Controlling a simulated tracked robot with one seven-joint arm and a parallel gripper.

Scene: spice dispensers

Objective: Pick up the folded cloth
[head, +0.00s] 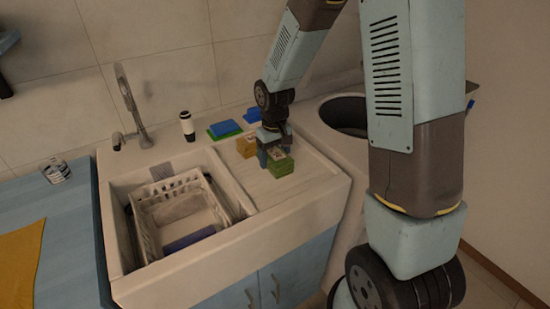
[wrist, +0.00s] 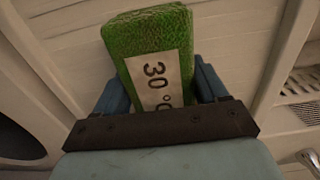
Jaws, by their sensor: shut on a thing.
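A green folded cloth (wrist: 146,36) with a pale label reading "30°" is between the two blue fingers of my gripper (wrist: 165,88) in the wrist view. The fingers are shut on its sides. In the head view the green cloth (head: 281,167) is at the ribbed drainboard right of the sink, under my gripper (head: 272,150). Whether it touches the drainboard is hard to tell.
A yellow folded piece (head: 246,147) lies just left of my gripper. A white basket (head: 146,238) sits in the sink (head: 118,275). A round dark opening (head: 345,114) is to the right.

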